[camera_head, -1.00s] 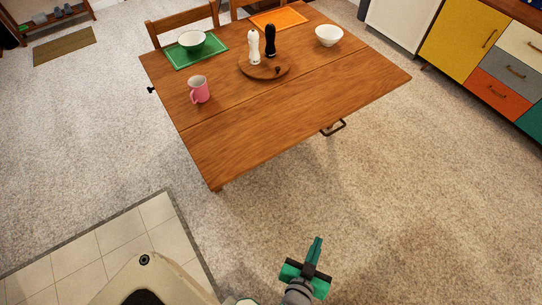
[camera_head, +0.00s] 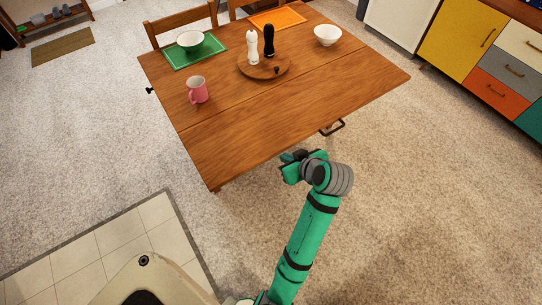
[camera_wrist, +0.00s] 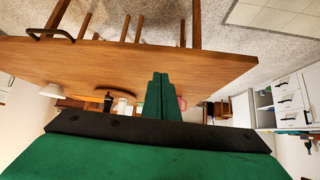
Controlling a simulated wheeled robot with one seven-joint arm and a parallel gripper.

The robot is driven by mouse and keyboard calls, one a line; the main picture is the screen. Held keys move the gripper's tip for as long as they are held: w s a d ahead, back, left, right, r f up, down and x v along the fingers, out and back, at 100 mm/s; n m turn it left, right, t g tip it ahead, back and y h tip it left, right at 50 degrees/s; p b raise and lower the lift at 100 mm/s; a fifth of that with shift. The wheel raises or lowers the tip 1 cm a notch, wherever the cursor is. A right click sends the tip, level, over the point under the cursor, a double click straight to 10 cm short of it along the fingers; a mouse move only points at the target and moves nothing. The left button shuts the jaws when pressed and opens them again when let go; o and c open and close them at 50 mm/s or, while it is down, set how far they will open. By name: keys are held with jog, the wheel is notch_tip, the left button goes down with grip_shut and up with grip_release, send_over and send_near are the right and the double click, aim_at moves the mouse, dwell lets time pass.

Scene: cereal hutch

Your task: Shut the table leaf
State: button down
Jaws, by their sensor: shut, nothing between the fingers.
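The wooden table leaf (camera_head: 262,128) is the near part of the table, beyond a seam. It lies level with the rest of the top, and its surface is bare. It also shows in the wrist view (camera_wrist: 130,62), which looks upside down. A dark metal handle (camera_head: 333,128) shows below the leaf's near edge, and it shows at the upper left of the wrist view (camera_wrist: 50,35). My gripper (camera_head: 288,158) is just off the leaf's near edge; I cannot tell whether it touches. Its green fingers (camera_wrist: 164,98) are shut together with nothing between them.
On the fixed tabletop stand a pink mug (camera_head: 197,90), a round board (camera_head: 264,69) with white and black mills, a white bowl (camera_head: 327,35) and a green placemat (camera_head: 183,58) with a bowl. Chairs stand behind. The near carpet (camera_head: 430,200) is clear.

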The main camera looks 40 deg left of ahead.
jog(key=a+r+n, duration=0.1)
jog(key=r, duration=0.1)
send_over(267, 155)
jog(key=s+d, duration=0.2)
jog(key=d, duration=0.1)
notch_tip(267, 155, down, 7)
jog(key=f, duration=0.2)
jog(key=shift+w+a+f+g, duration=0.1)
jog(key=shift+w+f+g, duration=0.2)
jog(key=shift+g, duration=0.1)
jog(key=shift+f, duration=0.85)
jog(key=shift+w, duration=0.15)
